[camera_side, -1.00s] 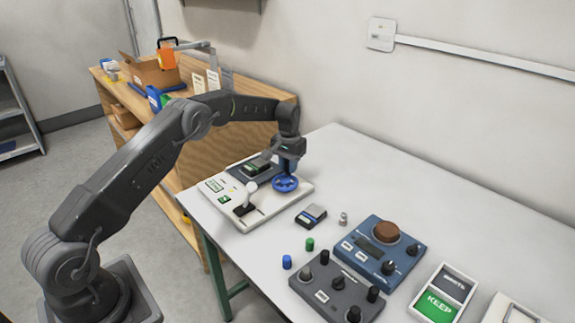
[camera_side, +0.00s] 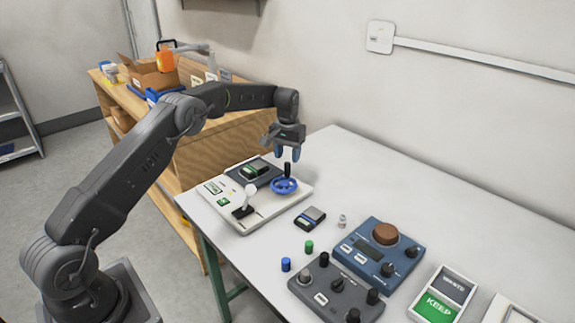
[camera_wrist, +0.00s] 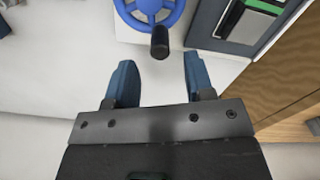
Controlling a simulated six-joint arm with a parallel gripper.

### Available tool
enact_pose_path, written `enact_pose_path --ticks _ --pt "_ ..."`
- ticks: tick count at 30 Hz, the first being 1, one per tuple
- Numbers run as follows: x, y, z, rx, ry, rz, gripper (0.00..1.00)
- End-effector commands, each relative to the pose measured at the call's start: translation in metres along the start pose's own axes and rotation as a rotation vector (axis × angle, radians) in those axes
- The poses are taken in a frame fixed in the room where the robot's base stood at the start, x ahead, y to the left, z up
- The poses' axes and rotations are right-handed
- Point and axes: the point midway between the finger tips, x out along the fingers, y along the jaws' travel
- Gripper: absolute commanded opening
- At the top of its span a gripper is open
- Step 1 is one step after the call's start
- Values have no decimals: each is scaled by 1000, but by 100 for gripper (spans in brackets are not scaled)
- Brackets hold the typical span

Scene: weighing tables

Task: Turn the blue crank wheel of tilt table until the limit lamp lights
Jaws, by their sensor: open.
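The blue crank wheel (camera_side: 284,186) lies flat on the white base of the tilt table (camera_side: 232,218), with its black handle (camera_side: 287,170) upright on the rim. My gripper (camera_side: 286,155) is open and empty, above and behind the wheel. In the wrist view, the wheel (camera_wrist: 150,8) is at the top and its handle (camera_wrist: 160,42) lies beyond the gap between my blue fingertips (camera_wrist: 157,72), apart from them. The dark tilting plate (camera_side: 254,172) carries a green-topped block. A small green mark (camera_side: 223,201) shows on the base; I cannot tell whether any lamp is lit.
A white-knobbed lever (camera_side: 249,195) stands on the base left of the wheel. A small scale (camera_side: 310,217), weights, blue and grey consoles, and a KEEP tray (camera_side: 440,305) stand to the right. The table's back is clear. A wooden bench (camera_side: 225,135) adjoins behind left.

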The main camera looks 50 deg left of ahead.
Motion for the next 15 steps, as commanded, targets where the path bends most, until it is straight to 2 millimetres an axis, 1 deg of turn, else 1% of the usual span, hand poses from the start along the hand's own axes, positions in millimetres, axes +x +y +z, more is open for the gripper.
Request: enact_pose_path --ticks 1,6,9,12,15 --pt "-14 0 -1 0 5 0 49" --pt "-51 0 -1 0 4 0 49" --pt "-67 0 0 0 4 0 49" --pt "-78 0 0 0 2 0 49" --pt "-86 0 0 0 1 0 49"
